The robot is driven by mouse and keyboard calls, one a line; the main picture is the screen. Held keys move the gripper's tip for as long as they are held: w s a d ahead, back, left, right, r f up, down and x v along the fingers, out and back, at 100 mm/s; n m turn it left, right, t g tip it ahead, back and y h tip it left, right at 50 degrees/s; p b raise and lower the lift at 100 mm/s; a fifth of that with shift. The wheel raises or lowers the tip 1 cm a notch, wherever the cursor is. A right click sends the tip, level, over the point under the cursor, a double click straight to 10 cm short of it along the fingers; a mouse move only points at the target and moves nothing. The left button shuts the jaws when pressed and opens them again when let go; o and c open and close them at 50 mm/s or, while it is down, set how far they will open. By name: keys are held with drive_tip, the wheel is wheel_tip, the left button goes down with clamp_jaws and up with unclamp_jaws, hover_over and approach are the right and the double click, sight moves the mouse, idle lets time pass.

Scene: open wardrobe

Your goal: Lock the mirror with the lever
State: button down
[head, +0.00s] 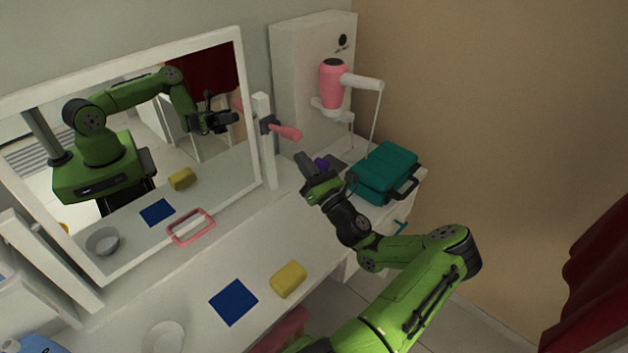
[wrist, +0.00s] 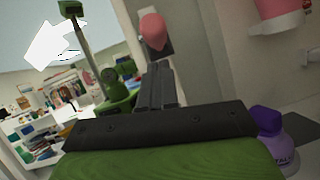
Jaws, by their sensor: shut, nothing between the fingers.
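The mirror (head: 151,190) is a large white-framed panel standing at the back of the white table, reflecting my green arm. The lever (head: 285,131) is a pink handle on a dark mount, fixed to the white post at the mirror's right edge. In the wrist view the lever's pink end (wrist: 153,31) shows just beyond my fingertips. My gripper (head: 305,163) is shut and empty, below and slightly right of the lever in the head view. It also shows in the wrist view (wrist: 159,70). I cannot tell whether the fingertips touch the lever.
A pink hair dryer (head: 333,80) hangs in a white holder behind the lever. A yellow sponge (head: 288,279), blue cloth (head: 233,302) and white bowl (head: 164,337) are nearer the front.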

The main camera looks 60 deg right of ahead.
sight(285, 132)
drive_tip(key=shift+w+d+r, duration=0.15)
drive_tip(key=shift+w+r, duration=0.05)
drive_tip(key=shift+r, duration=0.4)
drive_tip(key=shift+w+d+r, duration=0.15)
drive_tip(key=shift+r, duration=0.45)
drive_tip(key=shift+r+p, duration=0.15)
drive_tip(key=shift+p, duration=0.15)
